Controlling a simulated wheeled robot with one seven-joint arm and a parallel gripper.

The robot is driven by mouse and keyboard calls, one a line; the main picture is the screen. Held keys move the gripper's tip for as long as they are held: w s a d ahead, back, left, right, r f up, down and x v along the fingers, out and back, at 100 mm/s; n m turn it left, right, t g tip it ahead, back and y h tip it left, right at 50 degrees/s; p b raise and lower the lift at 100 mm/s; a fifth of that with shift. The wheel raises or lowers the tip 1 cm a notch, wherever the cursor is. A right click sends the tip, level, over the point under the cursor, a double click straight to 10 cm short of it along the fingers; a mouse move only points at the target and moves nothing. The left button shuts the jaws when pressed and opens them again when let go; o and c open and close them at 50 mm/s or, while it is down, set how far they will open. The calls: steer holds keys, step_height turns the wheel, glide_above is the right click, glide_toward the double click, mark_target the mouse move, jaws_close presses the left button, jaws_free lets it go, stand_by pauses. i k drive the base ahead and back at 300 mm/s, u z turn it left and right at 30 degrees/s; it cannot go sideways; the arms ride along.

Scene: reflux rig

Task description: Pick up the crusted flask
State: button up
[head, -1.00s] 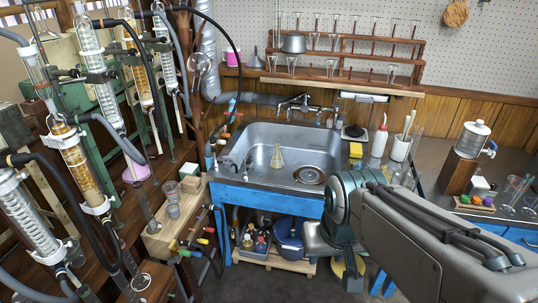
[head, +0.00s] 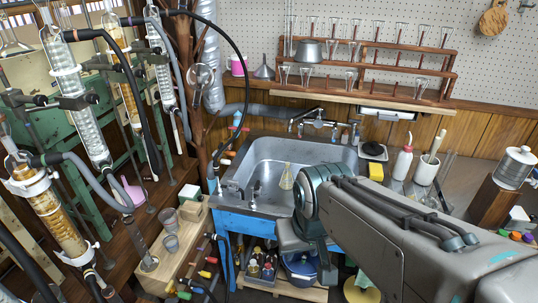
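A small conical flask (head: 286,178) with a yellowish tint stands in the steel sink (head: 262,158), near the middle of its basin. It is the only flask I see in the sink; its crust is too small to make out. My arm reaches in from the lower right, and its bent joint is in front of the sink's right part, close beside the flask in the picture. My gripper's fingers do not show; they are hidden behind or below my arm. Nothing is seen touching the flask.
A tap (head: 318,124) overhangs the sink's back. A yellow sponge (head: 376,172), a wash bottle (head: 403,160) and a white brush pot (head: 427,171) stand to the right. Glass condensers (head: 78,100) crowd the left. A rack (head: 405,66) of glassware is above.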

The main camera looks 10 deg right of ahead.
mark_target(286, 183)
steer(key=i, duration=1.15)
steer(key=z, duration=1.35)
